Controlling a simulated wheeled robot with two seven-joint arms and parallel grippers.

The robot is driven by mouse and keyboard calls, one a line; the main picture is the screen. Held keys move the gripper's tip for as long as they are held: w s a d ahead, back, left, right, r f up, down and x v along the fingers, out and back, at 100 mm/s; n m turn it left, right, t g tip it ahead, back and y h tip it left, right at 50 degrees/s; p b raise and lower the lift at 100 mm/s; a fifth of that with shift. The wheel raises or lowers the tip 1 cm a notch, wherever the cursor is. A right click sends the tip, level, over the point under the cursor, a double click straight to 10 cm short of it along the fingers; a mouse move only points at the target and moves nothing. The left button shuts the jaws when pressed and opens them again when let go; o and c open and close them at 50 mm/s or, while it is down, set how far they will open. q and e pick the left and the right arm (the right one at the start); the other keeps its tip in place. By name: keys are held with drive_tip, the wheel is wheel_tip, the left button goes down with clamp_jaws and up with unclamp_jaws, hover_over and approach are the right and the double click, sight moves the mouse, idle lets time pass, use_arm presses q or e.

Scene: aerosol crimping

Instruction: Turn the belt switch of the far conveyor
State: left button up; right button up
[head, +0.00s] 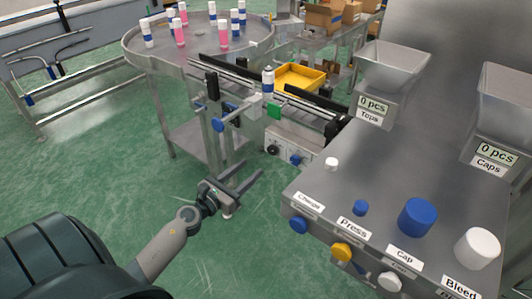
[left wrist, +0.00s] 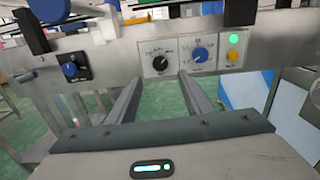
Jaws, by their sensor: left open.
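The far conveyor (head: 312,104) runs behind the gripper and carries a white bottle with a blue band (head: 268,80). Its front control box (head: 300,140) has a black dial (head: 273,150) and a blue knob (head: 296,159). In the left wrist view the black dial (left wrist: 160,62) and the blue knob (left wrist: 199,54) lie beyond the fingertips. Another blue rotary switch on a black plate (left wrist: 70,69) is farther left. The labels are too small to tell which is the belt switch. My left gripper (head: 253,168) is open and empty, apart from all knobs. My right gripper is not in view.
A round table (head: 190,62) with several bottles stands behind. A yellow tray (head: 300,77) sits behind the conveyor. A green light (left wrist: 234,38) glows above a yellow button (left wrist: 232,56).

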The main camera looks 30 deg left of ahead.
sight(271, 151)
use_arm(q)
drive_tip(key=w, duration=0.5)
drive_tip(key=w+p, duration=0.1)
drive_tip(key=w, duration=0.2)
drive_tip(key=shift+d, duration=0.3)
drive_tip(key=shift+w, duration=0.6)
drive_tip(key=shift+w+d, duration=0.1)
drive_tip(key=shift+w, duration=0.2)
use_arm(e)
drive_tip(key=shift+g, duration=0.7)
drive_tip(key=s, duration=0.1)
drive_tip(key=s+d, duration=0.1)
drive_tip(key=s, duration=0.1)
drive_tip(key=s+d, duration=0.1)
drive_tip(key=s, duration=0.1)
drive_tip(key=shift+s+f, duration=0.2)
use_arm(q)
drive_tip(key=c, duration=1.1)
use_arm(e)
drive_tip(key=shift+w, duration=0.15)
